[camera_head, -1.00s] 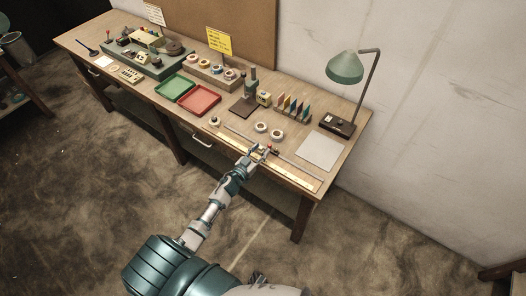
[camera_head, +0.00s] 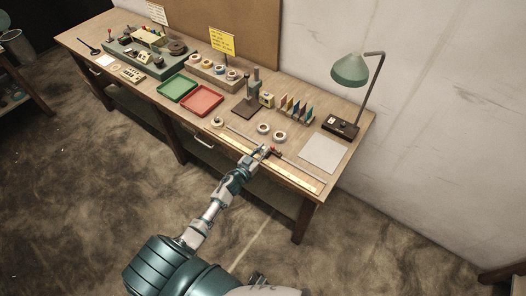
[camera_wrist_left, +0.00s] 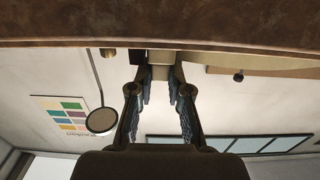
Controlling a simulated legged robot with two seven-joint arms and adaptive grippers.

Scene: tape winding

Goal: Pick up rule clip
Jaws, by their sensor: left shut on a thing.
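The rule clip, a small piece with a red top (camera_head: 276,150), is at the metal rod along the front of the workbench. My left gripper (camera_head: 262,151) is right at it, low over the front edge. In the left wrist view, the two dark fingers of my left gripper (camera_wrist_left: 164,88) are shut on a small pale block (camera_wrist_left: 160,72), which I take to be the clip. The fingers hide part of it, and I cannot tell whether it is clear of the rod. My right gripper is not in view.
A long pale rule (camera_head: 300,181) lies along the bench's front edge. White tape rolls (camera_head: 279,137) and a white sheet (camera_head: 323,153) lie behind the rod. A green lamp (camera_head: 350,71) stands at the right. Red (camera_head: 201,100) and green (camera_head: 177,88) trays lie to the left.

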